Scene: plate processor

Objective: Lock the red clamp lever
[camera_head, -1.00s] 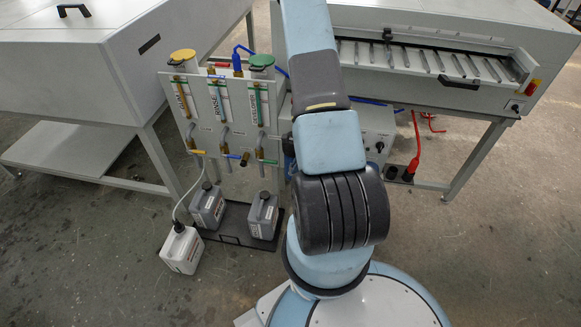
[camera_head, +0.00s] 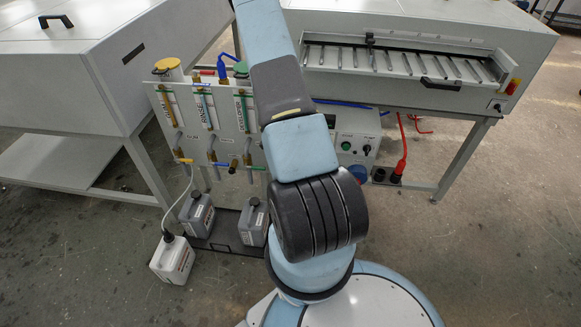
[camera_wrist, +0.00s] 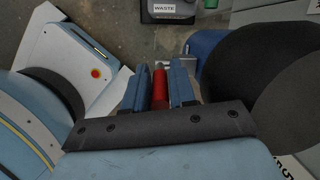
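The red clamp lever (camera_wrist: 160,88) shows in the wrist view as a narrow red bar between the two blue fingers of my gripper (camera_wrist: 160,84). The lever's base and the clamp are mostly hidden behind my gripper. In the head view my gripper and the lever are hidden behind my arm.
A fluid panel (camera_head: 227,120) with tubes and valves stands left of my arm. Dark containers (camera_head: 197,217) and a white container (camera_head: 171,260) sit on the floor before it. A control box (camera_head: 358,138) and a long processor (camera_head: 420,45) stand right. Floor at lower right is clear.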

